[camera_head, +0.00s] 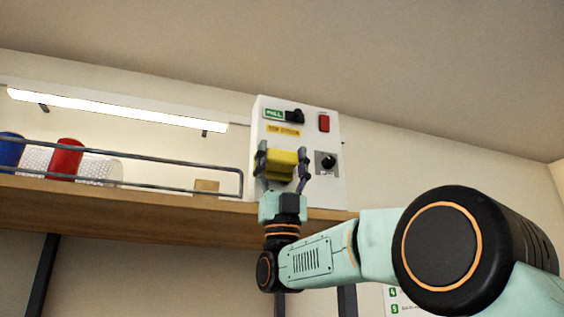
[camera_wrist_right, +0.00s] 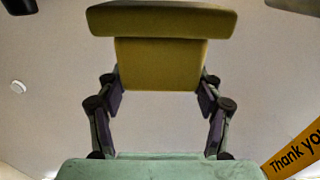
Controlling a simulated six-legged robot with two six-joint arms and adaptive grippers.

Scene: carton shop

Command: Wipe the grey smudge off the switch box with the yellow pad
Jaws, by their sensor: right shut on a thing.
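The switch box (camera_head: 322,192) is a white upright box with a green label, a black switch, a red button and a dark knob. My right gripper (camera_head: 282,156) is shut on the yellow pad (camera_head: 281,168) in front of the box's lower left face. I cannot tell whether the pad touches the face. In the right wrist view, the pad (camera_wrist_right: 160,65) sits between the fingers, its wide part beyond the tips. No grey smudge shows; the pad and gripper cover part of the face. My left gripper is not in view.
The box stands at the right end of a wooden shelf (camera_head: 120,202) with a metal rail (camera_head: 160,160). A red roll (camera_head: 67,157), a blue one (camera_head: 11,149), bubble wrap (camera_head: 103,168) and a small carton (camera_head: 206,187) are left of it. A lamp (camera_head: 115,109) shines behind.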

